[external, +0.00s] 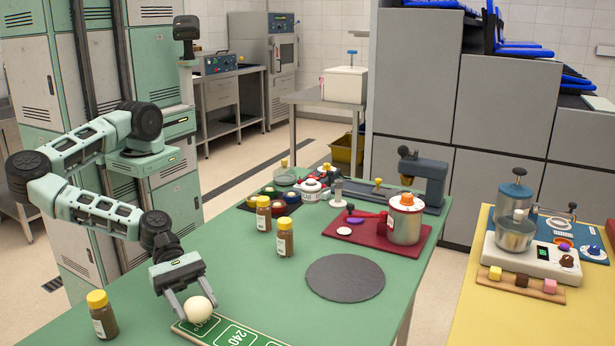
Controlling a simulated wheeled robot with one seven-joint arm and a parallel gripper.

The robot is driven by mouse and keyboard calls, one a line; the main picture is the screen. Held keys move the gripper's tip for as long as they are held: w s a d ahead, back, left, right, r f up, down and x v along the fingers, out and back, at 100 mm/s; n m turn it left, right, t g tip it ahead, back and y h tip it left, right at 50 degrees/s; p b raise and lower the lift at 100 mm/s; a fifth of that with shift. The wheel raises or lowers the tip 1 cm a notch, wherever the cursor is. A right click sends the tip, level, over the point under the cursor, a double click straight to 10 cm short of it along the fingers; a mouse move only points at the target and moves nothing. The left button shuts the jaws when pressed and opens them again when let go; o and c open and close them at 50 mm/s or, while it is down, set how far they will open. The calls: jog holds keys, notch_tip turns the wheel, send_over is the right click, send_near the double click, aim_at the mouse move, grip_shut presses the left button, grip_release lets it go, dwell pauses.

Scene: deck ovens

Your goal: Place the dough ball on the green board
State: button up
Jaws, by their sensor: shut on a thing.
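The dough ball (199,309) is cream-coloured and round. My gripper (196,306) points down at the front of the green table and is shut on the ball, with one finger on each side. The green board (250,339) is a flat strip with white markings, including "240", and a pale edge. It lies at the bottom of the view and is partly cut off by the frame. The ball is at the board's left end, overlapping it in the picture. I cannot tell whether the ball touches the board or is held slightly above it.
A yellow-capped jar (102,315) stands left of my gripper, and two similar jars (284,238) (264,214) stand farther back. A dark round slate (345,277) lies to the right. A red tray (377,236) carries a metal canister (405,220). Table between gripper and slate is clear.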

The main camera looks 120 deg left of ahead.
jog(key=shift+f, duration=0.9)
jog(key=shift+f, duration=0.1)
jog(key=o, duration=1)
jog(key=b+v, duration=0.1)
jog(key=v, duration=1.1)
jog(key=shift+a, duration=0.1)
